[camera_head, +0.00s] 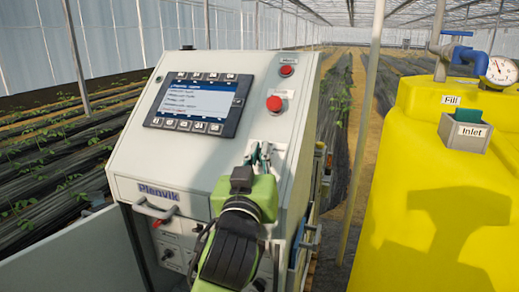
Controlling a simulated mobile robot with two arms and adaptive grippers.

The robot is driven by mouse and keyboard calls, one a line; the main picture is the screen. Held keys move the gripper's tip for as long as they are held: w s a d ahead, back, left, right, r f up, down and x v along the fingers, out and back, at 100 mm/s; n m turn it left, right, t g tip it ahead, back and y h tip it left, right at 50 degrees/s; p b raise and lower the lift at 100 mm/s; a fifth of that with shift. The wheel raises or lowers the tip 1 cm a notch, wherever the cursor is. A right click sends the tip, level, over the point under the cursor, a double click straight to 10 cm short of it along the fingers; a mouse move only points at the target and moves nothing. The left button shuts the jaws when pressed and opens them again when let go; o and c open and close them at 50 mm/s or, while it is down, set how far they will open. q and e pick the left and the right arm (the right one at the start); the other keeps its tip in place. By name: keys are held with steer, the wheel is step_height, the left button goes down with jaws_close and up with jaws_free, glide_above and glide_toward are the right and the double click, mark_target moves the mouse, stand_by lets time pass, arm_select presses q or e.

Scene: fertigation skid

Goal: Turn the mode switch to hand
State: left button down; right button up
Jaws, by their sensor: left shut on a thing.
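The grey control cabinet (139,156) stands in the middle, its sloped front panel facing me. My left gripper (258,154), with a green and black body, reaches up from below to the right part of this panel, under the red button. Its dark fingertips are at the panel and are shut on the mode switch. The fingers and gripper body hide the switch, so its pointer and position cannot be read. A small pale label shows partly beside the fingertips. My right gripper is not in view.
On the panel are a screen with keys (197,103), a red mushroom button (274,104) and a smaller red one (286,70). A handle (155,210) juts out at lower left. A yellow tank (420,170) with a gauge (501,71) stands right.

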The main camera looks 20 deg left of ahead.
arm_select(q)
steer(key=shift+m+h+p, duration=0.7)
steer(key=shift+m+h, duration=0.9)
steer(key=c, duration=2.2)
jaws_free()
steer(key=shift+w, duration=0.1)
step_height(320, 180, up, 10)
steer(key=shift+f, duration=0.1)
